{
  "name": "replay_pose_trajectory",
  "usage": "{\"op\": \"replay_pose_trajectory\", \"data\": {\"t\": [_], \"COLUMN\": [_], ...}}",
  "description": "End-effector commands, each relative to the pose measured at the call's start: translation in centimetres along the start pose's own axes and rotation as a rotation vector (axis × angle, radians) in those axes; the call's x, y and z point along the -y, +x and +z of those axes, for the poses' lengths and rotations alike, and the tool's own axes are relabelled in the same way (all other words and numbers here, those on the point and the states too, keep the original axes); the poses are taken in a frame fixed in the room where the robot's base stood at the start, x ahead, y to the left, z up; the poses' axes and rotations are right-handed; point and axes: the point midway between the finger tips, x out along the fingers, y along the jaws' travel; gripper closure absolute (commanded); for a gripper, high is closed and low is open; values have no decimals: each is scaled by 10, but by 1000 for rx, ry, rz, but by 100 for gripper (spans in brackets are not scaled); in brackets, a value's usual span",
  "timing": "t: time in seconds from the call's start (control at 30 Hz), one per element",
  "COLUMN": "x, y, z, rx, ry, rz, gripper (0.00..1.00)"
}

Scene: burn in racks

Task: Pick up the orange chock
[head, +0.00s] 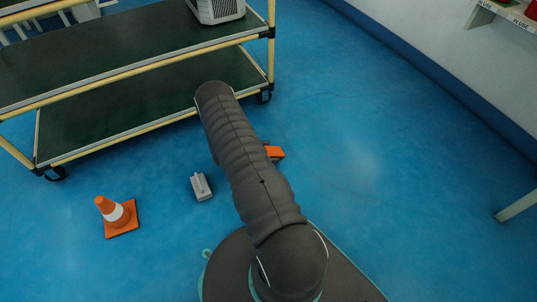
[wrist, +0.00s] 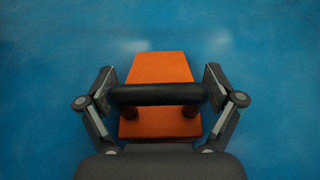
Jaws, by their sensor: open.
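The orange chock (wrist: 158,68) lies on the blue floor with a black bar handle (wrist: 158,94) across its top. In the wrist view my open gripper (wrist: 159,88) has one finger on each side of the chock, with gaps between the fingers and the chock's sides. The handle's ends come close to the fingers; I cannot tell whether they touch. In the head view the chock (head: 275,153) shows partly at the right edge of my arm, which hides the rest of it and my gripper.
A small orange traffic cone (head: 118,216) with a white band stands on the floor at left. A grey block-like object (head: 201,187) lies left of my arm. A wheeled shelf cart (head: 110,120) stands at upper left.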

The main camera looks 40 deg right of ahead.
Motion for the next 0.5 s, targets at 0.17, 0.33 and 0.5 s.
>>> {"op": "replay_pose_trajectory", "data": {"t": [0.17, 0.33, 0.5], "x": [0, 0, 0], "y": [0, 0, -1], "z": [0, 0, 1], "rx": [0, 0, 1], "ry": [0, 0, 1], "rz": [0, 0, 0], "gripper": [36, 72, 72]}}
